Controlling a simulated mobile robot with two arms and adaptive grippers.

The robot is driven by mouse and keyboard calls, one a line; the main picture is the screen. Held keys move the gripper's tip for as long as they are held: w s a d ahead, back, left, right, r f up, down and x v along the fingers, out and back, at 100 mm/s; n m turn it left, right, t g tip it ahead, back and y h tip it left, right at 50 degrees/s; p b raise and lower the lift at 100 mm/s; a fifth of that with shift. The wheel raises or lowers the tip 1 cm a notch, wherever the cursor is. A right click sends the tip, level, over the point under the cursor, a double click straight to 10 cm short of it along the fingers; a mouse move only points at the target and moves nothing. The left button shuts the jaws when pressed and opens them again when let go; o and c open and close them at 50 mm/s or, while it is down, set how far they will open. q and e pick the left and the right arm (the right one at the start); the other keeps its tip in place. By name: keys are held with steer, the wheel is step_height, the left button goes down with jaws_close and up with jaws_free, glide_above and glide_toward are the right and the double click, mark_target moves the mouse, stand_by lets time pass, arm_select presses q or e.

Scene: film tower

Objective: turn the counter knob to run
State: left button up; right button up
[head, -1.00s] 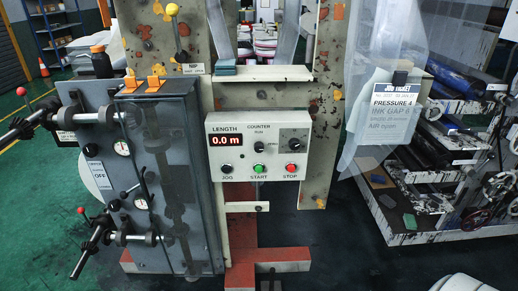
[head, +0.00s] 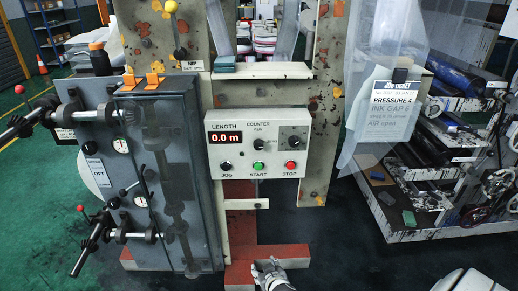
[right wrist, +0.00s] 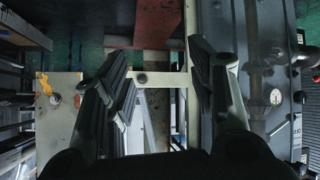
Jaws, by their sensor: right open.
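The counter knob (head: 258,143) is a small black knob on the light control panel (head: 230,172), under the labels COUNTER and RUN, with another small label at its right. Its pointer is too small to read. The knob is not distinguishable there. My left gripper is not in view.
On the panel, a JOG button (head: 226,165), green START button (head: 258,168), red STOP button (head: 291,168) and larger dark dial (head: 292,143) surround the knob. A grey cabinet (head: 178,110) with protruding levers stands left. A job ticket (head: 395,112) hangs right. A small ledge (head: 245,204) sits below the panel.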

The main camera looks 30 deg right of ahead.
steer(key=w+d+r+m+t+h, duration=0.15)
steer(key=w+r, duration=0.25)
steer(key=r, duration=0.5)
steer(key=w+d+r+m+t+h, duration=0.15)
steer(key=w+r, duration=0.25)
steer(key=r, duration=0.5)
steer(key=m+t+h, duration=0.2)
steer(key=m+t, duration=0.1)
glide_toward(259, 148)
steer(key=p+x, duration=0.2)
steer(key=x, duration=0.7)
steer(key=shift+w+d, duration=0.2)
steer(key=shift+w, duration=0.05)
steer(key=shift+c, duration=0.4)
steer(key=shift+n, duration=0.3)
steer(key=c, duration=0.9)
